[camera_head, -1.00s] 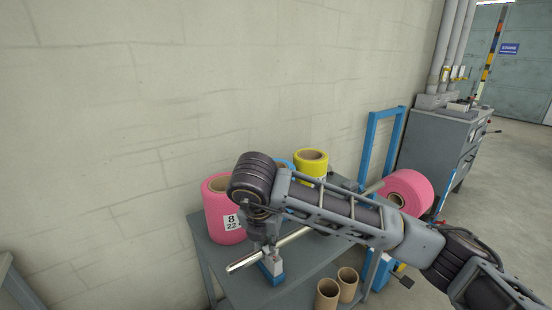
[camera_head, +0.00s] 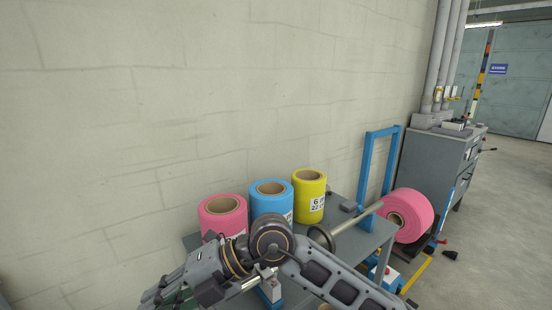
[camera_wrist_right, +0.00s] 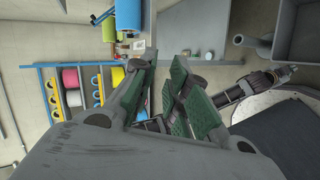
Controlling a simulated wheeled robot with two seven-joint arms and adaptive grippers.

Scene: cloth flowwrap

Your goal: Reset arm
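My right arm comes in from the lower right in the head view and bends at a round joint in front of the roll table. Its gripper (camera_head: 165,294) is at the bottom edge, left of the rolls and partly cut off. In the right wrist view its green-padded fingers (camera_wrist_right: 158,88) stand apart with nothing between them. Another arm of mine (camera_wrist_right: 240,93) shows to the right there; its gripper is too small to read.
Pink (camera_head: 223,217), blue (camera_head: 271,201) and yellow (camera_head: 309,196) rolls stand on the grey table (camera_head: 350,245). A metal shaft (camera_head: 352,219) lies near a pink roll (camera_head: 407,215) at the table's right. A grey cabinet (camera_head: 432,165) stands behind. The wrist view shows a blue roll rack (camera_wrist_right: 45,95).

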